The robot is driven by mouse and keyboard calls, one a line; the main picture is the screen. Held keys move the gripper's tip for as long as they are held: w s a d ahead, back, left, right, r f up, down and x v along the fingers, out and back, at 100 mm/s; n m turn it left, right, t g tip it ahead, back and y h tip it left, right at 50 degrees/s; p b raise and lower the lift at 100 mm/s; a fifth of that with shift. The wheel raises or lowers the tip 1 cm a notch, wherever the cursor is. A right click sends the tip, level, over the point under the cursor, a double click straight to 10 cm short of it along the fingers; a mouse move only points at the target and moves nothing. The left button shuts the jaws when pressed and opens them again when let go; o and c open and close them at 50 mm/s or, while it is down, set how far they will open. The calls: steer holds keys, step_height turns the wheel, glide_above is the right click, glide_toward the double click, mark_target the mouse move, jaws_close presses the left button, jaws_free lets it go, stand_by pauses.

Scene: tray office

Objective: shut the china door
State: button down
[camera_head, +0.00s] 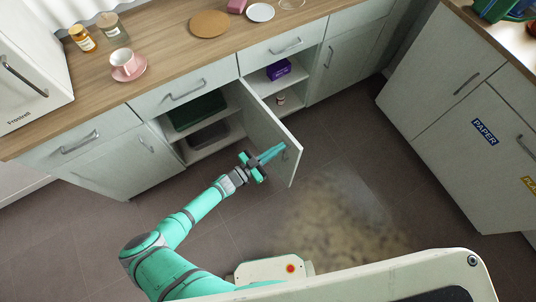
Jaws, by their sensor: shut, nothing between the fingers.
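A pale grey cabinet door (263,122) stands open, swung well out from the cabinet front between two open compartments. I see no china label, and I cannot tell for sure which compartment it covers. My gripper (277,150) is shut and empty. It overlaps the lower outer part of the door, close to its free edge. I cannot tell whether the fingers touch the door. The gripper hides part of the door's face.
The left compartment holds dark bins (197,112); the right one holds a purple box (278,69). A pink cup (124,61) stands on the wooden counter (160,58). Another cabinet (440,90) stands right. The floor (230,220) before the door is clear, with a stained patch (335,215).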

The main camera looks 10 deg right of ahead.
steer(key=shift+x, duration=1.1)
steer(key=shift+d, duration=0.1)
